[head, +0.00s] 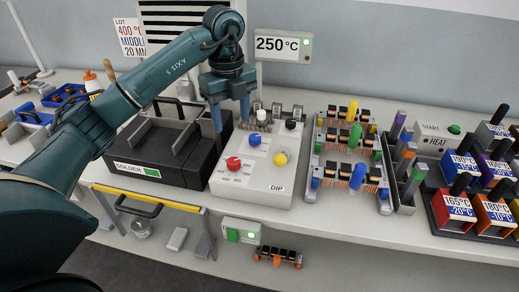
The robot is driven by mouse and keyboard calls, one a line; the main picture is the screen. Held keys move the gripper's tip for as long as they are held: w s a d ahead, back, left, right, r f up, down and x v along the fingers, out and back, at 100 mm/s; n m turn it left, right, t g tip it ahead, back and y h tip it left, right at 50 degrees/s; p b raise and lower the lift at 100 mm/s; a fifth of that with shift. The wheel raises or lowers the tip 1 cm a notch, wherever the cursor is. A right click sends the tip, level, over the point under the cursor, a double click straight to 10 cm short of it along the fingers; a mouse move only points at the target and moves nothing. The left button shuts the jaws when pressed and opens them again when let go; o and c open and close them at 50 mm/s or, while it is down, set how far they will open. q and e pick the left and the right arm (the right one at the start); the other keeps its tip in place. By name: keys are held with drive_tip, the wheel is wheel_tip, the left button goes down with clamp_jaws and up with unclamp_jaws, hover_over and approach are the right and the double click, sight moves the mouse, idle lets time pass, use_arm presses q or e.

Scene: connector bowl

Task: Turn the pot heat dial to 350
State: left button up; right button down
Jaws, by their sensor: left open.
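A white control box (262,188) marked DIP carries a red knob (233,163), a blue knob (254,140), a yellow knob (280,159) and a black knob (291,123). Small markings lie around the red knob; they are too small to read, and I cannot tell which knob is the pot heat dial. A display (283,45) behind reads 250 °C. My left gripper (231,122) is open and empty, pointing down over the box's back left part, behind the red knob and left of the blue one. My right gripper is out of view.
A black SOLDER unit (165,150) stands left of the box. Racks of connectors (347,175) stand to its right, then a START/HEAT panel (437,139) and temperature-labelled blocks (456,209). A sign (130,37) at back left reads LOT, 400 °C, MIDDLE, 20 MM.

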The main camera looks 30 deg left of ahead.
sight(234, 161)
use_arm(q)
wheel_tip(234, 161, down, 13)
drive_tip(key=shift+s+a+p, duration=0.1)
drive_tip(key=shift+a+p, duration=0.05)
drive_tip(key=shift+p, duration=0.45)
drive_tip(key=shift+c, duration=0.4)
drive_tip(key=c, duration=0.9)
